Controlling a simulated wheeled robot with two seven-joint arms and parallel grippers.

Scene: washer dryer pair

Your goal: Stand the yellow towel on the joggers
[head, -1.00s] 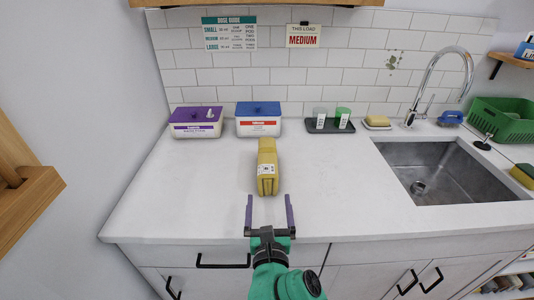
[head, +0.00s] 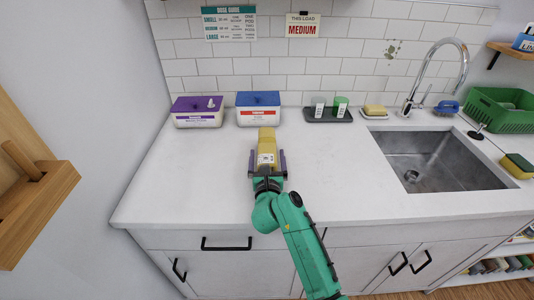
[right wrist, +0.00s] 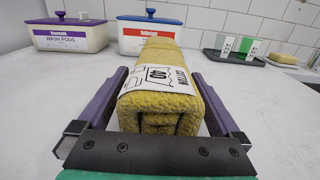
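The yellow towel (head: 266,146) is a long folded block with a white paper label, lying on the white counter and pointing toward the back wall. My right gripper (head: 267,162) is at its near end, with one purple finger along each side. In the right wrist view, the towel (right wrist: 160,108) lies between the spread fingers (right wrist: 160,95), with narrow gaps beside it, so the gripper looks open around it. My left gripper is not in view. I cannot make out any joggers.
A purple-lidded wash pods box (head: 197,112) and a blue-lidded box (head: 258,110) stand behind the towel. A dark tray (head: 328,116) holds two small containers. The sink (head: 435,160) and a green basket (head: 502,112) are at right. Counter left and right of the towel is clear.

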